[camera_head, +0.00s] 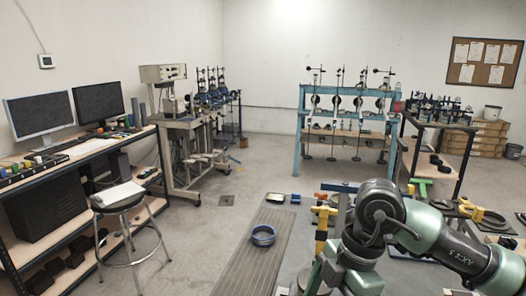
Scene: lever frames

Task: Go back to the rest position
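My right arm comes in from the right edge as green and dark grey links, bends at a dark joint and goes down toward the bottom edge. Its gripper does not show clearly; it lies below the frame or behind the arm's own links. No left arm or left gripper is in view. The lever frames stand at the back: a blue frame (301,113) carries several lever units with dark discs and hanging rods. A dark frame (465,160) stands to its right, partly behind my arm.
Yellow clamp-like parts (321,222) are close to my arm. A stool (118,197) stands by the desk with two monitors (98,102) at left. Open floor lies between desk and blue frame.

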